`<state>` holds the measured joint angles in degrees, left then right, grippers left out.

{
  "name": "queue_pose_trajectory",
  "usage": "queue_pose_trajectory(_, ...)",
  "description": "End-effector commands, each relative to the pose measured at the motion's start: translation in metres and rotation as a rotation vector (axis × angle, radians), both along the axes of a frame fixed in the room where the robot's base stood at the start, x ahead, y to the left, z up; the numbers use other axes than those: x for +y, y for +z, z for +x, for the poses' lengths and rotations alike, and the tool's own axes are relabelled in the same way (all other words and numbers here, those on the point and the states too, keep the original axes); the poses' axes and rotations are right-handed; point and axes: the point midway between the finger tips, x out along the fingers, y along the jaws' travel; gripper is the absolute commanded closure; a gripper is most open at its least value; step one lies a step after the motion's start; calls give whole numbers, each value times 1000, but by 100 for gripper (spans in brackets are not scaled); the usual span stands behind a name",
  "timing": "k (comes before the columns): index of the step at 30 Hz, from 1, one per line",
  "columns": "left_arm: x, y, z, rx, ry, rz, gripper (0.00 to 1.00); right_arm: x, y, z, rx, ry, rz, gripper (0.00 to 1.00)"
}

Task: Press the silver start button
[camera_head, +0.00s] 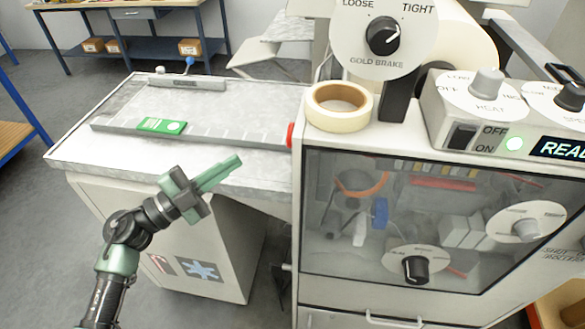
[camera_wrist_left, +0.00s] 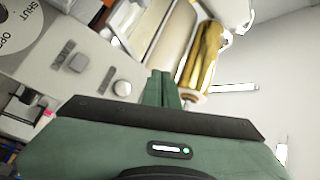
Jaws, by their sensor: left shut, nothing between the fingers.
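My left gripper (camera_head: 228,167) is shut and empty, in front of the grey side table's front edge in the head view. In the left wrist view its closed green fingers (camera_wrist_left: 163,85) point up at a pale machine panel. A round silvery button (camera_wrist_left: 122,88) sits on that panel, just left of the fingertips in the picture and apart from them. A grey knob or button (camera_wrist_left: 78,62) is further left, beside dark label strips. Their lettering is too small to read. I cannot make out the silver button in the head view. My right gripper is not in view.
The machine (camera_head: 320,235) with a clear front window stands right of my left gripper. A tape roll (camera_head: 325,118) and a heat control box (camera_head: 455,130) are on top. The side table (camera_head: 235,100) carries a rail with a green block (camera_head: 150,125). A gold roll (camera_wrist_left: 203,55) is near the fingers.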

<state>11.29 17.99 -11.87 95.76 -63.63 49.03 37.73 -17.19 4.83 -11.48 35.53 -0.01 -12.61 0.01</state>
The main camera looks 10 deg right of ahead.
Motion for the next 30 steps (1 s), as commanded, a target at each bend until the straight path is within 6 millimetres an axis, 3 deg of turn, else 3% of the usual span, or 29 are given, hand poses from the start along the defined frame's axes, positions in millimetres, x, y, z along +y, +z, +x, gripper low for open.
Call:
queue_pose_trajectory(8,-16,1,-6,1,0,-4,100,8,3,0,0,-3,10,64)
queue_pose_trajectory(21,-71,2,-23,2,1,-4,100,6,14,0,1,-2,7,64)
queue_pose_trajectory(30,-84,0,-27,1,2,-2,100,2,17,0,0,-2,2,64)
